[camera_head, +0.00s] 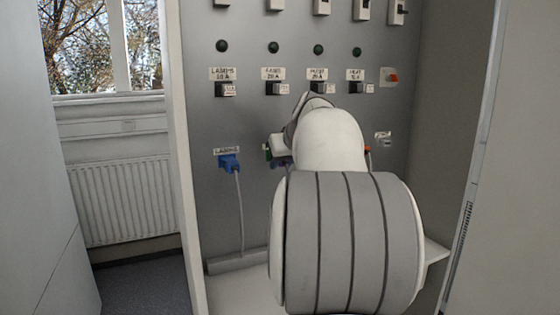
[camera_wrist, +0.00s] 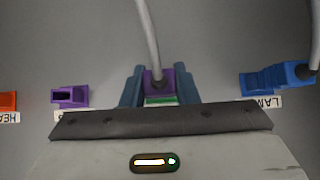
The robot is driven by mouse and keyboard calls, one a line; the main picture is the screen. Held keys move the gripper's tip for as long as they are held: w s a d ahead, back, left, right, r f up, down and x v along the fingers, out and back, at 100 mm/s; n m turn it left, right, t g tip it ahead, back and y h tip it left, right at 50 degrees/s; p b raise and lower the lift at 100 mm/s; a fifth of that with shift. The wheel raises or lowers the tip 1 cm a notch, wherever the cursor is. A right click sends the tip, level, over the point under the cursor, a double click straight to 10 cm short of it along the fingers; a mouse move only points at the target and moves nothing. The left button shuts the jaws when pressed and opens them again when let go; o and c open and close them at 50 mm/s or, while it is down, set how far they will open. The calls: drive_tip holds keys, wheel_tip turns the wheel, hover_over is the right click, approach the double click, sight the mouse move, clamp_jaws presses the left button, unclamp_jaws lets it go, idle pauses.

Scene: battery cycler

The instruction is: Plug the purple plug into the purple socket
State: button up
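The purple plug (camera_wrist: 157,82), with a grey cable, sits between the two blue-grey fingers of my gripper (camera_wrist: 160,76) in the wrist view. The fingers touch its sides, so the gripper looks shut on it. A green part (camera_wrist: 160,100), seemingly the green socket, shows right beside the plug; I cannot tell whether they touch. The purple socket (camera_wrist: 70,97) is empty, to the left of the gripper in the wrist view. In the head view my gripper (camera_head: 279,147) is near the panel, mostly hidden by my arm, which also hides the purple socket.
A blue plug (camera_head: 230,162) with a hanging cable is in the panel left of my gripper; it also shows in the wrist view (camera_wrist: 285,75). An orange socket (camera_wrist: 8,101) lies beyond the purple socket. Switches and lamps (camera_head: 273,47) line the panel above. A shelf ledge (camera_head: 437,252) runs below.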

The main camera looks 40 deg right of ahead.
drive_tip(key=shift+c, duration=1.3)
drive_tip(key=shift+s+f, duration=0.1)
drive_tip(key=shift+s+a+b, duration=0.2)
drive_tip(key=shift+s+b, duration=0.3)
drive_tip(key=shift+s, duration=0.4)
drive_tip(key=shift+s+a+b, duration=0.25)
drive_tip(key=shift+s+b, duration=0.25)
drive_tip(key=shift+s, duration=0.4)
drive_tip(key=shift+s+a+b, duration=0.2)
drive_tip(key=shift+s+b, duration=0.3)
drive_tip(key=shift+s, duration=0.4)
